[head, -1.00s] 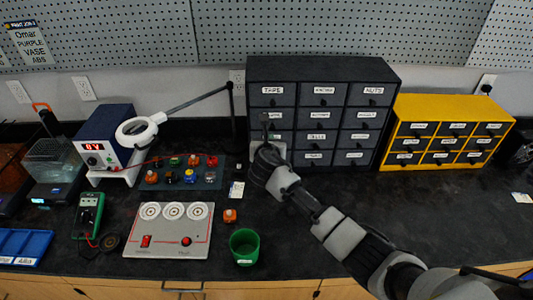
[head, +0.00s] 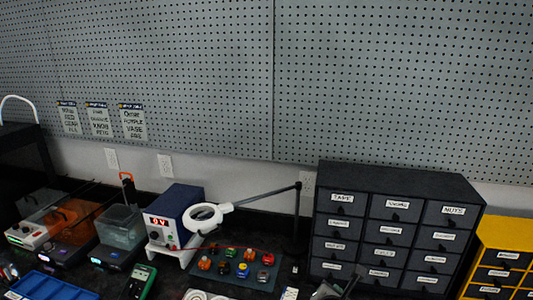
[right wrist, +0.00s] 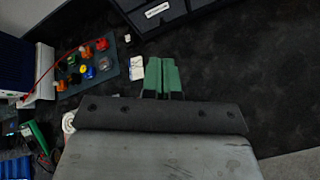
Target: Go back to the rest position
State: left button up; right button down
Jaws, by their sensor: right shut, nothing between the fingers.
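My right gripper (right wrist: 162,64) shows in the right wrist view with its two green fingers together and nothing between them. It is over the dark bench top, in front of the black drawer cabinet (right wrist: 160,12). In the head view only a small grey part of my right arm shows at the bottom edge, below the black drawer cabinet (head: 394,238). My left gripper is in neither view.
Left of my right gripper are a white card (right wrist: 137,68) and a board of coloured buttons (right wrist: 108,70). In the head view a magnifier lamp (head: 204,217), a power supply (head: 172,215) and yellow drawers (head: 505,258) stand along the bench. The bench right of the gripper looks clear.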

jog(key=s+d+f+m+g+y, duration=0.1)
jog(key=s+f+m+g, duration=0.15)
jog(key=s+m, duration=0.65)
jog(key=s+d+f+m+g+y, duration=0.1)
jog(key=s+m+g+y, duration=0.15)
jog(key=s+m, duration=0.65)
jog(key=s+d+f+m+g+y, duration=0.1)
jog(key=s+f+m+g, duration=0.15)
jog(key=s+m, duration=0.7)
jog(key=s+f+n+g+b, duration=0.1)
jog(key=s+f+n, duration=0.1)
jog(key=f, duration=1.2)
jog(key=s+f+n+g+b, duration=0.1)
jog(key=s+f, duration=0.2)
jog(key=f, duration=1.2)
jog(key=s+d+f+b, duration=0.1)
jog(key=s+d+f, duration=0.1)
jog(key=s+f, duration=1.3)
jog(key=shift+s+d+f+g, duration=0.2)
jog(key=shift+s+f+g, duration=0.1)
jog(key=shift+f+g, duration=0.2)
